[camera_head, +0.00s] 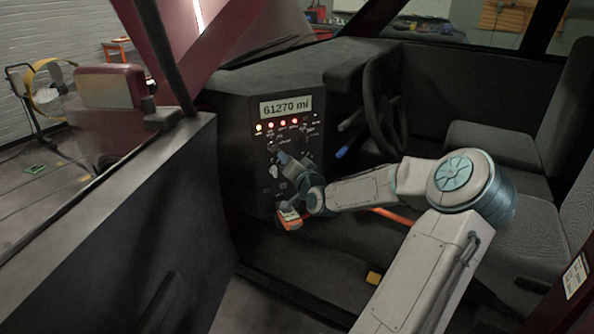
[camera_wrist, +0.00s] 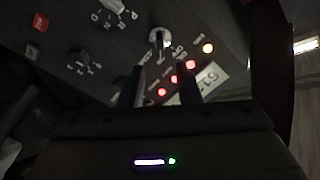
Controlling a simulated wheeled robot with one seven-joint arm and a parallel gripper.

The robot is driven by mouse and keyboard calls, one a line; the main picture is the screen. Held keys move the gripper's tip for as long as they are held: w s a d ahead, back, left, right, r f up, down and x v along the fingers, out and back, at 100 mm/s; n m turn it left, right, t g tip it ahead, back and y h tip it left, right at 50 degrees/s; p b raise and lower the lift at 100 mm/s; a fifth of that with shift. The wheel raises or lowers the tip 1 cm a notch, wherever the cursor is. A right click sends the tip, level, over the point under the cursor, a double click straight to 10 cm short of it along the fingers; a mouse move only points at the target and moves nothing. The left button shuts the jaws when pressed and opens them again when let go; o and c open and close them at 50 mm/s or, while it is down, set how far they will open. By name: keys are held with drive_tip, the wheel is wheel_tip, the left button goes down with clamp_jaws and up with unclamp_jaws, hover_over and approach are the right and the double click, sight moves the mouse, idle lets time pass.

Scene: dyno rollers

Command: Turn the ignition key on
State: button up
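In the wrist view a pale metallic ignition key (camera_wrist: 158,36) sits in the dark dashboard panel (camera_wrist: 120,58), just ahead of the fingertips. My gripper (camera_wrist: 160,82) has its two fingers apart, with nothing visibly held between them. In the head view my gripper (camera_head: 281,157) is close to the front of the panel (camera_head: 242,165), below the lit warning lights. It covers part of the panel there, and I cannot make out the key clearly. Whether the fingers touch the panel cannot be told.
A display (camera_head: 285,107) reads 61270 mi above one yellow and several red lights. Knobs sit on the panel around the key. A steering wheel (camera_head: 378,108) and a blue-tipped lever (camera_head: 341,152) are right of it. The open door (camera_head: 125,230) is at left, seats (camera_head: 490,147) at right.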

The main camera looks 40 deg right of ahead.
drive_tip(key=v, duration=0.6)
drive_tip(key=shift+s+p, duration=0.25)
drive_tip(key=shift+p, duration=0.1)
drive_tip(key=shift+a, duration=0.15)
